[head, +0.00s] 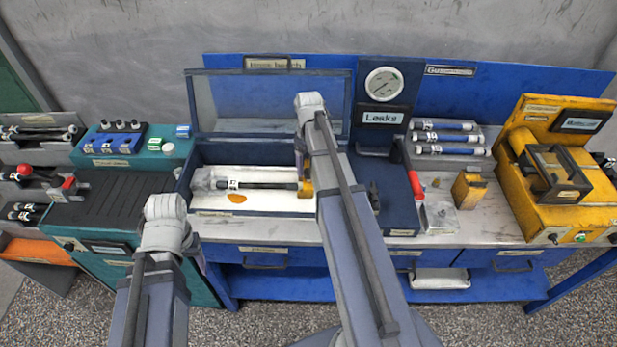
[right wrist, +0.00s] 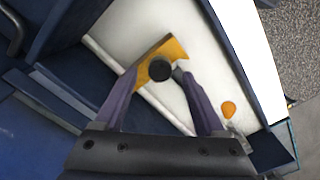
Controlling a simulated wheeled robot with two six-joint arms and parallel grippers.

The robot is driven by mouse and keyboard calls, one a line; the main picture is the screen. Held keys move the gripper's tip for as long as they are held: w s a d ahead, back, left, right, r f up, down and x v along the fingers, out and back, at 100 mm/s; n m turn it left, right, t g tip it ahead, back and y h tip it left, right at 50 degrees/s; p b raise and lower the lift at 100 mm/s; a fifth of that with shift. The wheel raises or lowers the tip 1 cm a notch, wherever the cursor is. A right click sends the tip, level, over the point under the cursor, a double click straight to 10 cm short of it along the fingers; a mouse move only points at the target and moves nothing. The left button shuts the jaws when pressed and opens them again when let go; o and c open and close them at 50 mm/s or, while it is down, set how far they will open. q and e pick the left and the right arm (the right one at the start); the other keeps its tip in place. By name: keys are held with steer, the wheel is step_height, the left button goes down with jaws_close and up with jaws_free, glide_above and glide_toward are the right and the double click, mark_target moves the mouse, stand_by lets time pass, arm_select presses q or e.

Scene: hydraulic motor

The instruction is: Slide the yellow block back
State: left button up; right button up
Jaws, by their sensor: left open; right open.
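A yellow block (head: 306,186) stands in the open blue test box (head: 262,233), at the right end of a dark rod (head: 255,185), partly behind my right arm. In the right wrist view the yellow block (right wrist: 176,48) sits on the white box floor with a round black end in front of it. My right gripper (right wrist: 158,76) is open, with its fingertips on either side of the black end, close to the block; contact is unclear. It is hidden in the head view. My left arm is at lower left in the head view; its gripper fingers do not show.
An orange spot (right wrist: 229,109) marks the white floor. The box's raised lid (head: 265,100) stands behind. A gauge (head: 384,84), a red handle (head: 414,183) and another yellow block (head: 468,188) are to the right. A teal unit (head: 110,205) is at left.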

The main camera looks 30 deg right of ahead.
mark_target(308, 171)
step_height(308, 171, down, 4)
steer(key=b, duration=0.2)
steer(key=shift+r+b, duration=0.15)
steer(key=shift+b, duration=0.15)
arm_select(q)
step_height(308, 171, down, 4)
steer(key=shift+r, duration=0.15)
arm_select(e)
steer(key=shift+r, duration=0.1)
jaws_close()
stand_by(0.7)
